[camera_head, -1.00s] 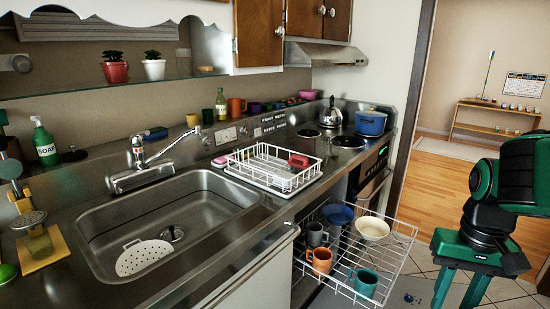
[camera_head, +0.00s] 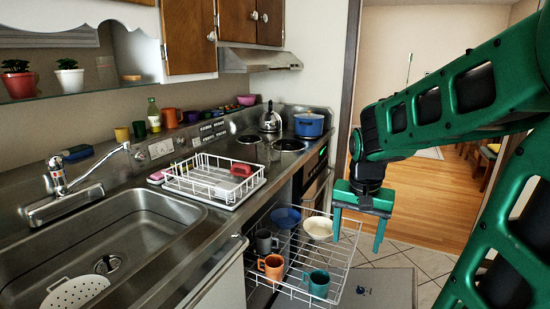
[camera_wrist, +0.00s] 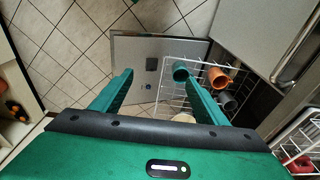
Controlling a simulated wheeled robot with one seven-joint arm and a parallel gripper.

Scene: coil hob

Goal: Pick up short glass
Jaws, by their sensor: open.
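My gripper (camera_head: 358,232) is open and empty, pointing down in the air at the right side of the pulled-out wire rack (camera_head: 338,268). In the wrist view its two fingers (camera_wrist: 160,78) are spread, with floor and the open door panel between them. I cannot pick out a short glass with certainty in either view. The wire rack holds a teal mug (camera_head: 319,283), an orange mug (camera_head: 271,266), a grey mug (camera_head: 264,242), a blue bowl (camera_head: 286,217) and a cream bowl (camera_head: 318,228).
A white dish rack (camera_head: 210,181) stands on the counter beside the sink (camera_head: 150,225). A kettle (camera_head: 270,119) and blue pot (camera_head: 309,125) stand on the hob. A green bottle (camera_head: 154,117) and several cups line the back. The open door panel (camera_head: 385,288) lies low over the tiled floor.

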